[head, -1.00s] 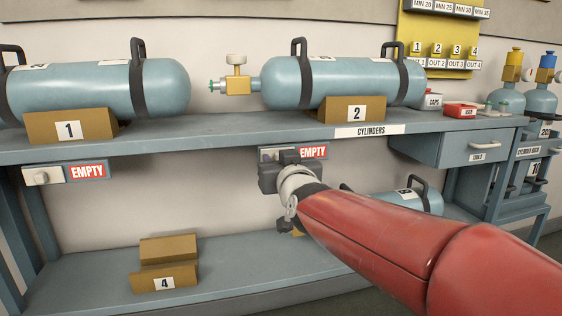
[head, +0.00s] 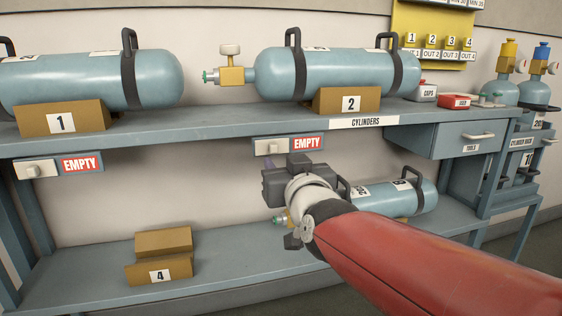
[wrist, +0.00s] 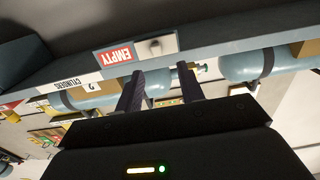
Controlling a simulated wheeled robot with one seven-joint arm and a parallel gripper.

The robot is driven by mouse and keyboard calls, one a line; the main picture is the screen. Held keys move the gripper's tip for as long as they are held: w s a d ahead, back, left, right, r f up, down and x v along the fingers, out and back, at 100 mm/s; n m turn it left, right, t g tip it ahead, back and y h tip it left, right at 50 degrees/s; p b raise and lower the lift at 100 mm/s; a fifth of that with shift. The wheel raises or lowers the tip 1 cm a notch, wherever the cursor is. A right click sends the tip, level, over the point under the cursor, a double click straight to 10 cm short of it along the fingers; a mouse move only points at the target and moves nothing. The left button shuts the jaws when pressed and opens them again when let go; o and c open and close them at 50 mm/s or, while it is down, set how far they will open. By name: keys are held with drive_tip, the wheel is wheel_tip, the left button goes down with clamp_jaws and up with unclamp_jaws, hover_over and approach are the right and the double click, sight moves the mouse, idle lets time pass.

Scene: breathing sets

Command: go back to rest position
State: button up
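My gripper (wrist: 162,90) shows in the wrist view with its two dark fingers apart and nothing between them. In the head view my red arm reaches in from the lower right, and its grey wrist end hangs in front of the bench, below the shelf edge. The EMPTY slider panel (head: 288,145) under cylinder 2 is just above and behind it, and the panel also shows in the wrist view (wrist: 135,50). A gap shows between the gripper and the panel. The fingertips are hidden in the head view.
Cylinder 1 (head: 90,79) and cylinder 2 (head: 330,74) lie on the upper shelf (head: 220,130). Another cylinder (head: 400,197) lies on the lower shelf behind my arm. The cradle marked 4 (head: 160,262) is empty. A tools drawer (head: 470,139) is at right.

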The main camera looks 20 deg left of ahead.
drive_tip(key=shift+d, duration=0.1)
drive_tip(key=s+d+f+m+g+h+p, duration=0.1)
drive_tip(key=s+d+f+g+h+p, duration=0.15)
drive_tip(key=d, duration=0.45)
drive_tip(key=s+d+f+m+g+h+p, duration=0.1)
drive_tip(key=s+d+h+p, duration=0.15)
drive_tip(key=d, duration=0.55)
drive_tip(key=s+d+f+m+g+h+p, duration=0.2)
drive_tip(key=s+d+f+g, duration=0.1)
drive_tip(key=s+d, duration=0.4)
drive_tip(key=s+d+f+m+g+h+p, duration=0.2)
drive_tip(key=s+d+f+g, duration=0.1)
drive_tip(key=s+d+f, duration=0.3)
drive_tip(key=s+d, duration=0.1)
drive_tip(key=s, duration=0.1)
drive_tip(key=shift+s+d+h+p, duration=0.3)
drive_tip(key=shift+s+d, duration=0.05)
drive_tip(key=shift+d, duration=0.05)
